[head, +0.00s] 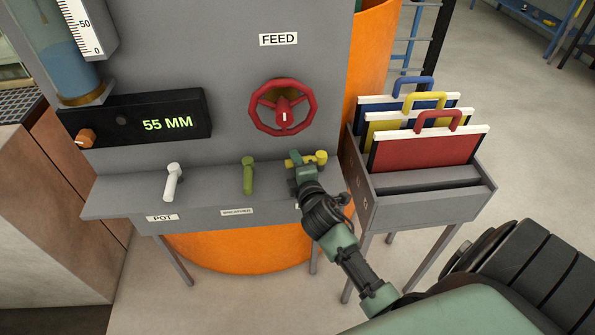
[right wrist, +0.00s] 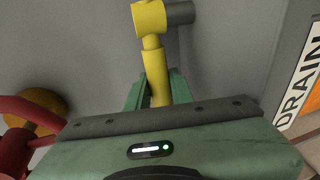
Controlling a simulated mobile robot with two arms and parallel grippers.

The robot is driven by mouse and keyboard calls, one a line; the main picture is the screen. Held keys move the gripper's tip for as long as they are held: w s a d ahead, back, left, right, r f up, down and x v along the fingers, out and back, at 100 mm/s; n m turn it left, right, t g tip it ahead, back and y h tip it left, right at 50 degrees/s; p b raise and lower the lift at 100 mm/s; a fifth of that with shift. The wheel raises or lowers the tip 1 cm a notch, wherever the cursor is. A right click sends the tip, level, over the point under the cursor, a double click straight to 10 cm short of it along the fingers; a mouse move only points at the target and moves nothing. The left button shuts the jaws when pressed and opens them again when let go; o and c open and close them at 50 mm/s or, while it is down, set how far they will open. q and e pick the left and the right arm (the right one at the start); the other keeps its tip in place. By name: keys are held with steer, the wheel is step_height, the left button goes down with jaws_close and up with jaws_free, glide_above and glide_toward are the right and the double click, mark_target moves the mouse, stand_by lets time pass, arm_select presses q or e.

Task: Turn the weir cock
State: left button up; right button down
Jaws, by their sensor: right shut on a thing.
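A yellow cock (head: 320,156) sits at the right end of the grey panel's ledge. My right gripper (head: 304,170) is shut on its handle. In the right wrist view the yellow handle (right wrist: 150,20) rises between the green fingers of the right gripper (right wrist: 158,92), and its round hub joins a grey stem. A white cock (head: 171,181) and a green cock (head: 248,175) stand to the left, both handles pointing down. The label under the yellow cock is mostly hidden by my arm, and the label under the green one is too small to read. My left gripper is not in view.
A red FEED handwheel (head: 283,107) is above the cocks. A display (head: 140,121) reads 55 MM, beside an orange knob (head: 86,138). A grey rack (head: 420,206) with blue, yellow and red-handled boards stands close on the right. A DRAIN label (right wrist: 300,85) shows in the wrist view.

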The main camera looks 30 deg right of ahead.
steer(key=shift+w+d+f+m+g+h+b, duration=0.1)
steer(key=shift+w+f+m+g+h+b, duration=0.1)
steer(key=shift+w+m+g+h+b, duration=0.3)
steer(key=shift+m+h, duration=0.3)
steer(key=shift+h, duration=0.1)
steer(key=shift+d+r+b, duration=0.1)
steer(key=shift+d+b, duration=0.05)
steer(key=shift+b, duration=0.2)
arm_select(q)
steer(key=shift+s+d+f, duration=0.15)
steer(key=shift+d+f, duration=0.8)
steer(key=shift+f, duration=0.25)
arm_select(e)
steer(key=shift+r+h, duration=0.1)
steer(key=shift+h, duration=0.2)
steer(key=c, duration=1.2)
jaws_free()
steer(key=shift+w, duration=0.1)
steer(key=shift+c, duration=0.2)
steer(key=b+v, duration=0.1)
steer(key=v, duration=0.6)
steer(key=shift+s, duration=0.35)
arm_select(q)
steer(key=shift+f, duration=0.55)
